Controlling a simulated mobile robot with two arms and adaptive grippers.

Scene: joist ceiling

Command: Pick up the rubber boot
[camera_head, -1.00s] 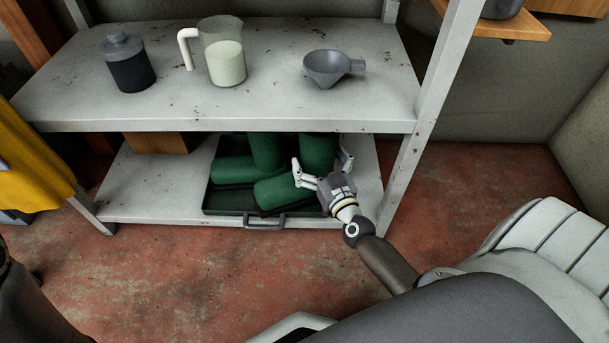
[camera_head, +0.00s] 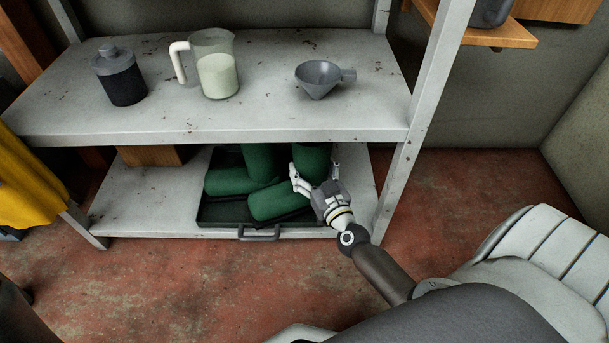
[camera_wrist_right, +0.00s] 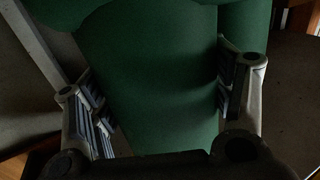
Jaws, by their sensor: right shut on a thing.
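Green rubber boots stand in a dark tray (camera_head: 213,212) on the low shelf. The right boot (camera_head: 310,157) has its shaft upright and its foot pointing to the front left. A second boot (camera_head: 262,160) is just left of it. My right gripper (camera_head: 314,174) reaches in from the front right and is shut on the right boot's shaft. In the right wrist view, the boot (camera_wrist_right: 150,70) fills the space between the two fingers, touching or nearly touching both. My left gripper is out of view.
The upper shelf board (camera_head: 150,125) is close above the boots. It carries a dark jar (camera_head: 122,82), a jug (camera_head: 216,70) and a grey funnel (camera_head: 320,78). A shelf post (camera_head: 415,120) stands right of my gripper. A wooden box (camera_head: 150,155) is behind left. Open floor lies in front.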

